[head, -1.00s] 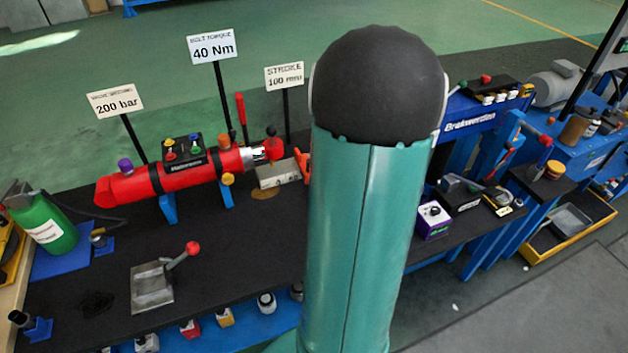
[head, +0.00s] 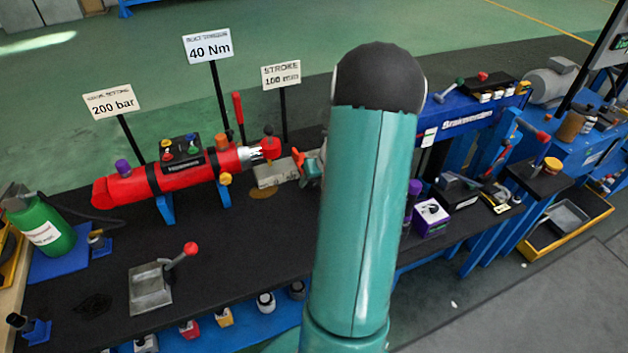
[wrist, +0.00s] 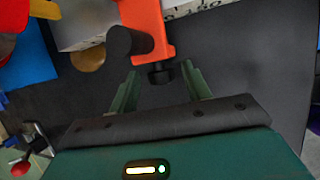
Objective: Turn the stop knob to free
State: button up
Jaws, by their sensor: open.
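The orange stop (wrist: 150,25) sits at the edge of a pale block with printed scale marks (wrist: 85,20) in the wrist view. A small dark knob (wrist: 161,74), which looks like the stop knob, sticks out of its near end. A thicker black cylinder (wrist: 122,42) stands at its left side. My gripper (wrist: 160,80) is open, with one green finger on each side of the small knob; I cannot tell whether they touch it. In the head view the orange stop (head: 298,157) shows beside the red cylinder's end, with part of my gripper (head: 314,168) just right of it.
A grey lever block (head: 150,288) with a red ball stands in front. Signs on posts rise behind. My arm hides the bench's middle right.

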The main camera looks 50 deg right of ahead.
jog(key=c, duration=1)
jog(key=shift+w+a+g+h, duration=0.1)
jog(key=shift+g+h, duration=0.2)
jog(key=shift+h, duration=0.1)
jog(key=shift+w+a+n+g+h, duration=0.25)
jog(key=shift+g+h, duration=0.25)
jog(key=shift+h, duration=0.4)
jog(key=shift+a+n+g+h, duration=0.1)
jog(key=shift+n+g+h, duration=0.35)
jog(key=shift+h, duration=0.45)
jog(key=shift+a+f+n+g+h, duration=0.15)
jog(key=shift+g+h, duration=0.4)
jog(key=shift+h, duration=0.4)
jog(key=shift+a+f+n+g+h, duration=0.15)
jog(key=shift+g+h, duration=0.35)
jog(key=shift+h, duration=0.45)
jog(key=shift+r+h, duration=0.1)
jog(key=shift+h, duration=0.2)
